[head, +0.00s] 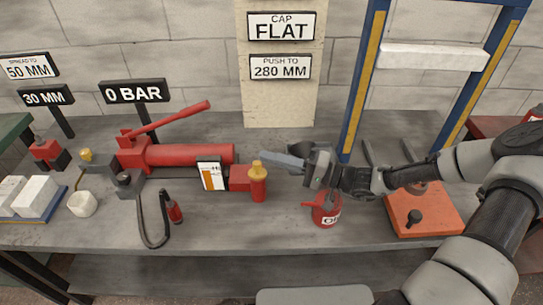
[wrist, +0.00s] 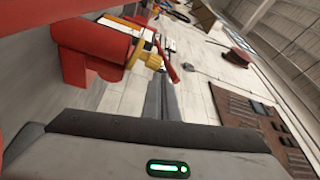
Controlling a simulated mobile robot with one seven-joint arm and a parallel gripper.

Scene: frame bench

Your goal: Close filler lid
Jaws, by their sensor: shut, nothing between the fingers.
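A red hydraulic pump (head: 190,155) with a raised lever lies on the grey bench. At its right end stands a short red cylinder (head: 258,188) with a yellow cap (head: 257,168) on top. I cannot tell surely which part is the filler lid. My gripper (head: 268,157) is shut and empty, its grey fingers pointing left at about the height of the yellow cap, close to it; whether they touch is unclear. In the wrist view, the shut fingers (wrist: 162,95) point toward a yellow part (wrist: 152,61) beside a large red body (wrist: 100,50).
A red oil can (head: 326,212) stands below my wrist. A red-orange block (head: 425,210) lies right, beside a blue and yellow frame (head: 362,80). Signs read "CAP FLAT" (head: 281,26) and "0 BAR" (head: 134,93).

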